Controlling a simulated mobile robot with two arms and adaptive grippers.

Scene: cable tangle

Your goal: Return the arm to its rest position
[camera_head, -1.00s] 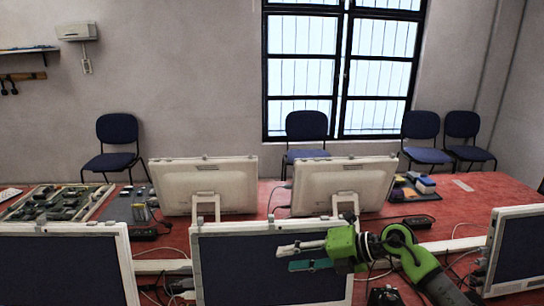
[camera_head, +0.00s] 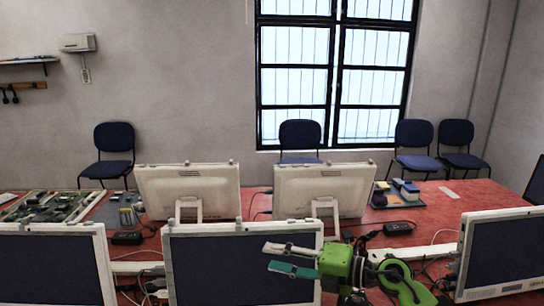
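My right gripper (camera_head: 290,259) is green with a grey and a teal finger. It shows at the lower middle, in front of the dark screen of the middle front monitor (camera_head: 205,275). Its two fingers point left and stand apart, with nothing between them. My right arm (camera_head: 398,279) comes in from the lower right. My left gripper is not in view.
A red table (camera_head: 480,198) holds two white monitors seen from behind (camera_head: 190,190), a left front monitor (camera_head: 50,270), a right front monitor (camera_head: 505,255), cables, and a tray of circuit boards (camera_head: 45,206). Chairs (camera_head: 114,140) stand along the wall.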

